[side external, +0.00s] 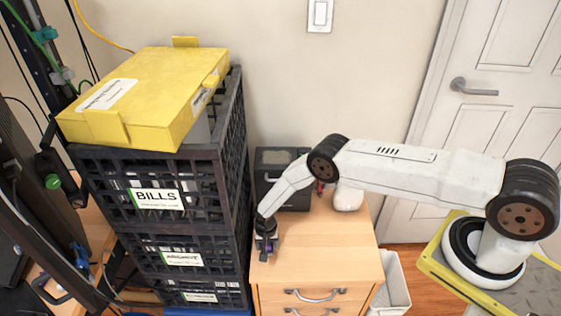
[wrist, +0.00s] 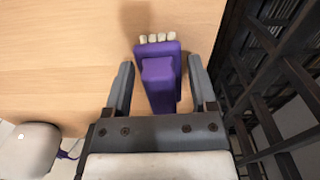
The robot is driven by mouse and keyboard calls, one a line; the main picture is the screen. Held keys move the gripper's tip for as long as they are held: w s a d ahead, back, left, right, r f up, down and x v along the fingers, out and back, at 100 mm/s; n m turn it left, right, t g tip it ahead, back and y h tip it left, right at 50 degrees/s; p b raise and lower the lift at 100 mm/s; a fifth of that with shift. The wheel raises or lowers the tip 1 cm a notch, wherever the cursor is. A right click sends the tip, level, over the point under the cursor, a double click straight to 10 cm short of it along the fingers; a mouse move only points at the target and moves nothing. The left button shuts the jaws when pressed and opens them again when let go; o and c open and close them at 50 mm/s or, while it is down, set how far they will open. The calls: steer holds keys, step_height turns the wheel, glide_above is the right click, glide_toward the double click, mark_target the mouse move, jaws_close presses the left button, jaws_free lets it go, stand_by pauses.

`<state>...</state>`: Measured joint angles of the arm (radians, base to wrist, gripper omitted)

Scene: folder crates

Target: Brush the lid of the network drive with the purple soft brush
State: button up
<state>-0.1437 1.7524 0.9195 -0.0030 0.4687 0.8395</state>
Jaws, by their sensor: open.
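The purple soft brush (wrist: 157,75) lies on the wooden cabinet top, its pale bristle tufts pointing up the wrist view. My gripper (wrist: 160,80) is open, with one finger on each side of the brush and a visible gap at each. In the side view my gripper (side external: 266,243) is low over the cabinet's front left, and it mostly hides the brush. A dark box (side external: 283,168) stands at the back of the cabinet. A white rounded device (side external: 348,198) is right of it; it also shows in the wrist view (wrist: 28,150). I cannot tell which is the network drive.
Black stacked crates (side external: 232,150) rise close on the left of my gripper, with a yellow folder box (side external: 150,100) on top. The cabinet top (side external: 335,250) is clear at the front right. A purple cable (wrist: 70,150) lies by the white device.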

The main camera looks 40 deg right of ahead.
steer(key=shift+r, duration=0.3)
jaws_close()
stand_by(0.3)
steer(key=shift+r, duration=0.2)
steer(key=shift+r, duration=2.85)
